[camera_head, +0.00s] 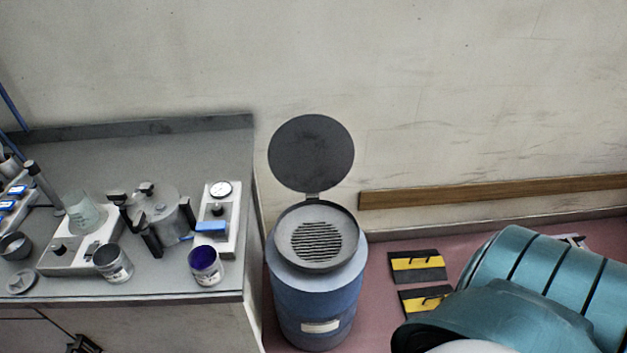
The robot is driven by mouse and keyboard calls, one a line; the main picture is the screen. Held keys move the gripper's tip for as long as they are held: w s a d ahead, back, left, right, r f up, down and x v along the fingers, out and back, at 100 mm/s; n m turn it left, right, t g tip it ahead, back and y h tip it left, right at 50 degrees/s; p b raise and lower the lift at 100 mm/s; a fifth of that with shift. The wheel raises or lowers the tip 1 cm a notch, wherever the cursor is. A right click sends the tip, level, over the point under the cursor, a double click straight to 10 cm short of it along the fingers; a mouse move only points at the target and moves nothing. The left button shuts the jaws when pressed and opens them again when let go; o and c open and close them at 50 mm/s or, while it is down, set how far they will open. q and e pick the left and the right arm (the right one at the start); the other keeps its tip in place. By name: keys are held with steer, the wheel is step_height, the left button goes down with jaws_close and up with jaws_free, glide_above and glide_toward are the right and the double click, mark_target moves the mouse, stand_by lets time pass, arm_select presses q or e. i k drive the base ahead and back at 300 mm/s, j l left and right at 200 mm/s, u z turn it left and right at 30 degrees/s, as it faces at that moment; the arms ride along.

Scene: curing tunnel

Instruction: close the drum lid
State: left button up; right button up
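The blue drum (315,300) stands upright on the floor, just right of the counter. Its round dark grey lid (311,153) is open, standing up behind the drum against the wall side. A short hinge (313,197) joins the lid to the back of the drum's rim. The drum's top has a dark ring around a slotted grey grille (316,243). A pale label (320,326) is on its front. I cannot make out either gripper in this view.
The counter (130,285) at left holds a metal pot (157,212), a device with a dial (219,215), a purple-filled can (205,265) and a grey can (113,263). Yellow-black plates (418,266) lie right of the drum. A large teal ribbed body (530,285) fills the lower right.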

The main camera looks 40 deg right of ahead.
mark_target(311, 153)
steer(key=i+j, duration=0.45)
steer(key=j+z, duration=0.1)
steer(key=z, duration=1.6)
